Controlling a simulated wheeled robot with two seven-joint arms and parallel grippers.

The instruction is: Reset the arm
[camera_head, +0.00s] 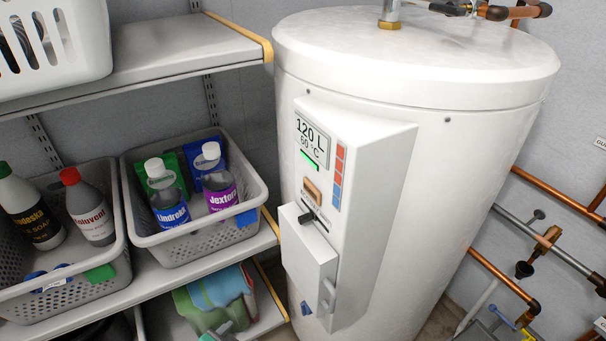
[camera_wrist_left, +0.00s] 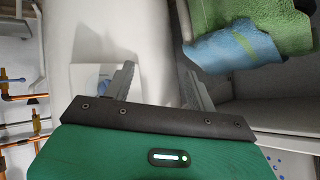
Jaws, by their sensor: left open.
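My left gripper (camera_wrist_left: 160,84) is open, its two grey fingers spread in the left wrist view with nothing between them. Its green body fills the bottom of that view. In the head view a grey and green part at the bottom edge, in front of the lower shelf, looks like the same gripper (camera_head: 222,332), mostly cut off. The white water heater (camera_head: 440,160) stands to the right of it, with a control box (camera_head: 345,200) on its front. My right gripper shows in neither view.
Shelves (camera_head: 180,50) stand on the left, with grey baskets (camera_head: 190,249) of bottles. Folded green and blue cloths (camera_head: 218,290) lie on the lower shelf; they also show in the left wrist view (camera_wrist_left: 240,45). Copper pipes (camera_head: 505,275) and valves run along the right wall.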

